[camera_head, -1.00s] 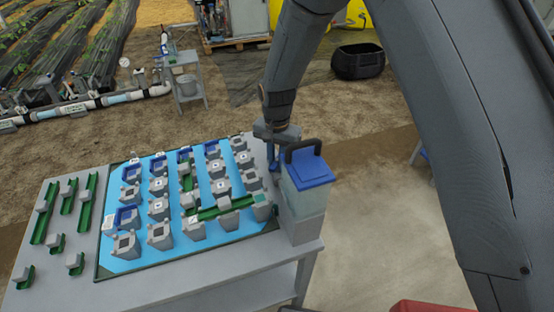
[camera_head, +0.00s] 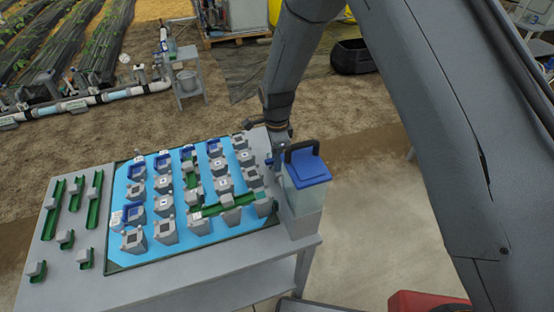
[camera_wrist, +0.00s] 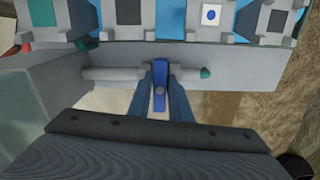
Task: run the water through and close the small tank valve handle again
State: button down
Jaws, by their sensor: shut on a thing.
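The small tank (camera_head: 306,195) stands at the right end of the table, clear-walled with a blue lid and a black carry handle. In the wrist view, a grey pipe (camera_wrist: 112,75) runs sideways from the tank's side to a green-tipped end (camera_wrist: 206,73). The blue valve handle (camera_wrist: 160,100) sits on this pipe and points across it, toward the camera. My gripper (camera_wrist: 159,75) is shut on the handle, with one blue finger on each side. In the head view my gripper (camera_head: 277,158) is just left of the tank, and the handle is mostly hidden there.
A blue board (camera_head: 120,190) with several grey blocks and green channels (camera_head: 222,205) lies left of the tank. Loose green pieces (camera_head: 93,205) lie on the table's left. A red object (camera_head: 425,303) shows at the bottom right. Open floor lies right of the table.

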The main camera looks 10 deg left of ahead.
jog(key=c, duration=1.6)
grip_release()
jog(key=shift+r+p, duration=2.85)
jog(key=shift+r, duration=2.15)
jog(key=shift+d, duration=0.1)
